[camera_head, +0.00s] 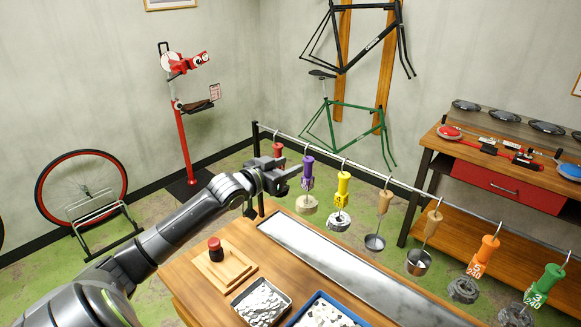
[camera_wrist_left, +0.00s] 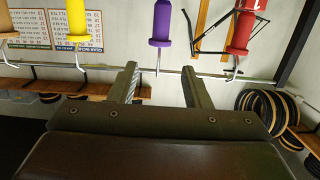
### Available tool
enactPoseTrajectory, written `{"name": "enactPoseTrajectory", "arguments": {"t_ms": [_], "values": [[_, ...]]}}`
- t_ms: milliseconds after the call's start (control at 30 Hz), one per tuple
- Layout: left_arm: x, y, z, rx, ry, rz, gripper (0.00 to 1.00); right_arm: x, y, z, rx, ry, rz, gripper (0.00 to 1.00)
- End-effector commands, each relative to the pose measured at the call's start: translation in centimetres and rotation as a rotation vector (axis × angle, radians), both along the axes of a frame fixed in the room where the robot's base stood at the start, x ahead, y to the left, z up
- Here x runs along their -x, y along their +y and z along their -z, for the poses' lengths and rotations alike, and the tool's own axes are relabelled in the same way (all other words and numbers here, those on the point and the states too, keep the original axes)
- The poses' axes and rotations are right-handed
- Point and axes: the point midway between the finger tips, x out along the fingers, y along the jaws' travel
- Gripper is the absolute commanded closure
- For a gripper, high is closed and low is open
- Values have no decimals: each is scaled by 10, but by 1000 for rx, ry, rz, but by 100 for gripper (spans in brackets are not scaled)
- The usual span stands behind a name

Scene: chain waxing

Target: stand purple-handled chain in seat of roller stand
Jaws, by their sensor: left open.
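The purple-handled chain (camera_head: 308,172) hangs by a hook from the metal rail, its pale coil below the handle. Its purple handle (camera_wrist_left: 160,22) shows in the left wrist view, which looks upside down, with the hook running between and beyond my fingers. My left gripper (camera_head: 293,172) is open and empty, just left of the purple handle and close to the rail. Its fingers (camera_wrist_left: 160,88) stand apart in the wrist view. I cannot clearly single out the roller stand. My right gripper is not in view.
A red handle (camera_head: 278,150) hangs beside my gripper; a yellow one (camera_head: 343,188) hangs to the right, followed by several more tools. Below lie a long metal tray (camera_head: 330,262), a wooden board (camera_head: 222,270) with a red-capped cylinder (camera_head: 215,249), and two trays of granules.

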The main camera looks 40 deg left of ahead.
Motion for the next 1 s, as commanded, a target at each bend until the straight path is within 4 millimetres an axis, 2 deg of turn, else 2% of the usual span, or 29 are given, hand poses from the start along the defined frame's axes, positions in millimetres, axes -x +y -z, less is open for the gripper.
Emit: {"name": "enactPoseTrajectory", "arguments": {"t_ms": [200,400,733,1000], "values": [[-23,-3,7,2,-4,1,56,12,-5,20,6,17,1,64],[-50,-5,13,2,-3,2,56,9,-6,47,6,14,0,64],[-95,-9,19,2,-1,1,56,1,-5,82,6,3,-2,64],[-95,-8,43,0,4,1,56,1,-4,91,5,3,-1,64]]}}
